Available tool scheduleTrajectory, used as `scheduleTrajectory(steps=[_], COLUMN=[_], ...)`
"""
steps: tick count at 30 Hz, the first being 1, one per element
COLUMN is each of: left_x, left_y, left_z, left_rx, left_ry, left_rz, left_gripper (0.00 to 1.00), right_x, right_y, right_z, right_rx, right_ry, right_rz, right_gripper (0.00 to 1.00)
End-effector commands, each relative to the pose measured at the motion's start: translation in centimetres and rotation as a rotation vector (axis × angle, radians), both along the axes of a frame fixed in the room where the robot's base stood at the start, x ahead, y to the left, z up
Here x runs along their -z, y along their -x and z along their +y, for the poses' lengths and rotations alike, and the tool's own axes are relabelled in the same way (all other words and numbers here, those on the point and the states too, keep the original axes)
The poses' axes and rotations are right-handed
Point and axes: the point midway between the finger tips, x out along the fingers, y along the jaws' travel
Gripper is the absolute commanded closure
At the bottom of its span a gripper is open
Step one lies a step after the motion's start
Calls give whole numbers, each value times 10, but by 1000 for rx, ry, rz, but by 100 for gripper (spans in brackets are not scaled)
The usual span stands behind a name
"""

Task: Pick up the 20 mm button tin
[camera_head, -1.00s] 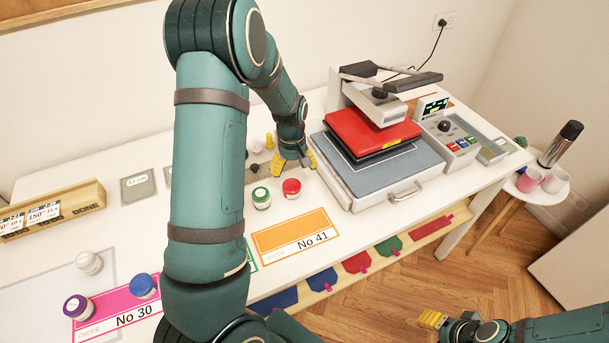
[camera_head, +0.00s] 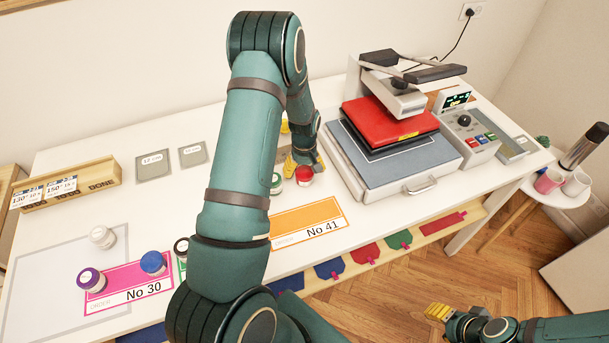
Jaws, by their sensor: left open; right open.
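Several small round tins stand on the white table, with lids in purple (camera_head: 91,280), blue (camera_head: 153,263), white (camera_head: 102,237), black (camera_head: 182,247), green (camera_head: 277,184) and red (camera_head: 304,176). No size marking is readable, so I cannot tell which is the 20 mm button tin. My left gripper (camera_head: 304,164), with yellow fingers, is open just behind the red-lidded tin; I cannot tell if they touch. My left arm partly hides the green-lidded tin. My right gripper (camera_head: 437,313) is open and empty over the floor at the lower right.
A heat press (camera_head: 400,170) with a red plate stands right of the tins. Order cards, No 30 (camera_head: 122,291) in pink and No 41 (camera_head: 312,222) in orange, lie at the table's front. A wooden box (camera_head: 70,187) and grey squares (camera_head: 153,166) lie at the back left.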

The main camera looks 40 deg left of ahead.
Motion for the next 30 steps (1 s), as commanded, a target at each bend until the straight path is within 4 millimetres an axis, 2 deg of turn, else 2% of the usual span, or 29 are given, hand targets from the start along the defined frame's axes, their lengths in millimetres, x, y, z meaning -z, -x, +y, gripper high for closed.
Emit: scheduleTrajectory(steps=[3,6,14,15,19,30], left_x=[16,23,24,24,24,20], left_y=[0,0,0,0,0,-1], left_z=[0,0,0,0,0,1], left_rx=[-1,-1,0,0,-1,0], left_ry=[0,1,0,0,0,-1], left_rz=[2,1,0,0,0,-2], left_gripper=[22,22,22,36,81,81], right_x=[-1,-1,-1,-1,-1,-1], right_y=[0,0,0,0,0,0], right_z=[0,0,0,0,0,0], right_rx=[-1,-1,-1,-1,-1,0], right_ry=[0,0,0,0,0,0], right_rz=[0,0,0,0,0,0], right_gripper=[53,53,53,53,53,53])
